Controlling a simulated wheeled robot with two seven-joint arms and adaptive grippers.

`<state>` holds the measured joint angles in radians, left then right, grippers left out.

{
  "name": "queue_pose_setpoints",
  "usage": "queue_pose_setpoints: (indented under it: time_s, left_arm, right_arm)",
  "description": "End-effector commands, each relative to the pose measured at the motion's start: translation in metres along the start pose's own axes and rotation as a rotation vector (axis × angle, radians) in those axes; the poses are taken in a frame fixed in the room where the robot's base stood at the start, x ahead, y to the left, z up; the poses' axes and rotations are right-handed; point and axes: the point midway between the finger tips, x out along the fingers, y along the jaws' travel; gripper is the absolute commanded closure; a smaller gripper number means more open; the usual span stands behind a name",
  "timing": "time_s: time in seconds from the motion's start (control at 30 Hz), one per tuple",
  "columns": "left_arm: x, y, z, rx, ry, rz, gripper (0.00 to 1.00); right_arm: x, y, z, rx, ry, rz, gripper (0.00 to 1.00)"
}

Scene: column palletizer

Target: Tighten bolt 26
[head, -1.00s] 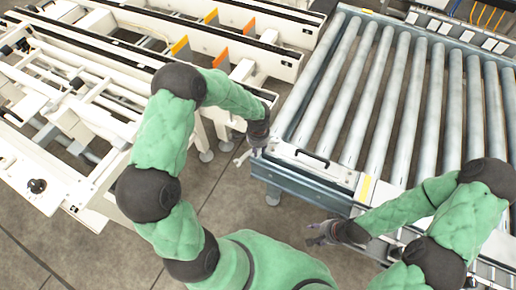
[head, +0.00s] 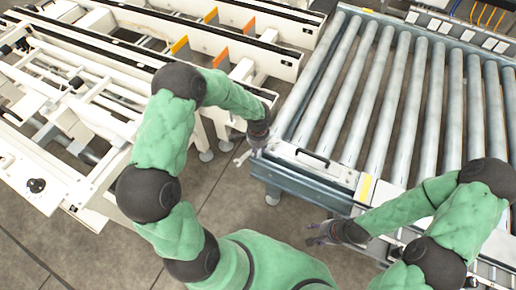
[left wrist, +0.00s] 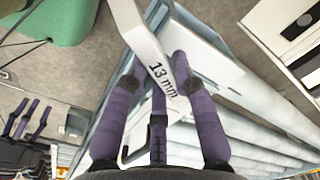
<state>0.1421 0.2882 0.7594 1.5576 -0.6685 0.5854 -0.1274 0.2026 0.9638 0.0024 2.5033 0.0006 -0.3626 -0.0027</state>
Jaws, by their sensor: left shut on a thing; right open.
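My left gripper (head: 254,147) is at the near left corner of the roller conveyor. It is shut on a pale metal wrench (head: 241,158). In the left wrist view the purple fingers of my left gripper (left wrist: 155,80) close around the wrench (left wrist: 142,32), which is marked "13 mm". The far end of the wrench runs out of the top of that view. I cannot make out bolt 26 or its number in either view. My right gripper (head: 320,238) is open and empty, low in front of the conveyor; its spread fingers also show in the left wrist view (left wrist: 28,122).
The roller conveyor (head: 312,178) with its blue-grey frame fills the right side. A white machine frame (head: 85,190) with orange plates stands at the left. A strip of bare floor (head: 195,180) lies between them. A dark handle (head: 312,156) sits on the conveyor's near edge.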

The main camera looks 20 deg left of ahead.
Motion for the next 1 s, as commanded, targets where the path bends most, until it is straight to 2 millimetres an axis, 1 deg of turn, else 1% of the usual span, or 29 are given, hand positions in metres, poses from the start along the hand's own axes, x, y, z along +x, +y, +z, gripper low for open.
queue_pose_setpoints:
  time_s: [1.0]
  left_arm:
    - [0.011,0.000,0.000,0.000,0.001,0.000,1.00]
  right_arm:
    - [0.008,0.003,0.000,0.000,0.000,0.000,0.50]
